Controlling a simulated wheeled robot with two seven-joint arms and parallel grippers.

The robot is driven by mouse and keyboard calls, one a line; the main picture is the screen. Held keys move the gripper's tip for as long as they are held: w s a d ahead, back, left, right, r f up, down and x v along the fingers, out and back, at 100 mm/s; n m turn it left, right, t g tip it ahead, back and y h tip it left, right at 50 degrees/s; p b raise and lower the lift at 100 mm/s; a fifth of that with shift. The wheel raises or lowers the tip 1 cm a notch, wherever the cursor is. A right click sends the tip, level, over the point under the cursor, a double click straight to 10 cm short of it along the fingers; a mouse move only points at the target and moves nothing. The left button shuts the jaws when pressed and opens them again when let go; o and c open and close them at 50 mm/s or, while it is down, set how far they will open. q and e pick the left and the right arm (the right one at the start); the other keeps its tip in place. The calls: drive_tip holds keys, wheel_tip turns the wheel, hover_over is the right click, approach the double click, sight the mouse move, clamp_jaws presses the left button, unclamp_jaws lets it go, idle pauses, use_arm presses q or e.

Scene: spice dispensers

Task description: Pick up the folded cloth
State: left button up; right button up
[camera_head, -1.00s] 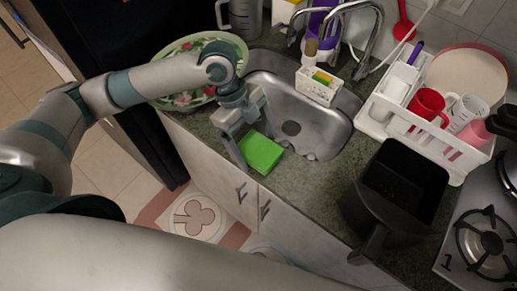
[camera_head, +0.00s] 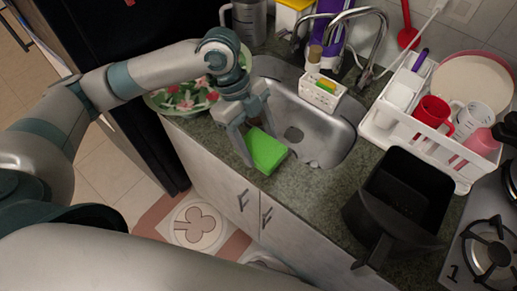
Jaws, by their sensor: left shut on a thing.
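The folded cloth (camera_head: 267,152) is a bright green, flat square at the front edge of the counter, just left of the sink. My left gripper (camera_head: 249,143) comes down over it from the upper left, with its fingers at the cloth's left and far edges. The left gripper is shut on the cloth, which still appears to be at counter height. Part of the cloth's far side is hidden by the gripper. My right gripper is not in view.
The sink (camera_head: 315,130) lies right of the cloth, with a white sponge caddy (camera_head: 320,96) behind it. A patterned bowl (camera_head: 185,98) stands left of the gripper. A black bin (camera_head: 400,205), a dish rack (camera_head: 425,140) and a stove (camera_head: 490,245) stand to the right.

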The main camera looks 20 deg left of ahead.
use_arm(q)
drive_tip(key=s+d+r+b, duration=0.2)
drive_tip(key=s+d+r, duration=0.4)
drive_tip(key=d, duration=0.3)
drive_tip(key=shift+s+d+r, duration=0.3)
drive_tip(key=shift+s+r, duration=0.05)
drive_tip(key=shift+r, duration=0.25)
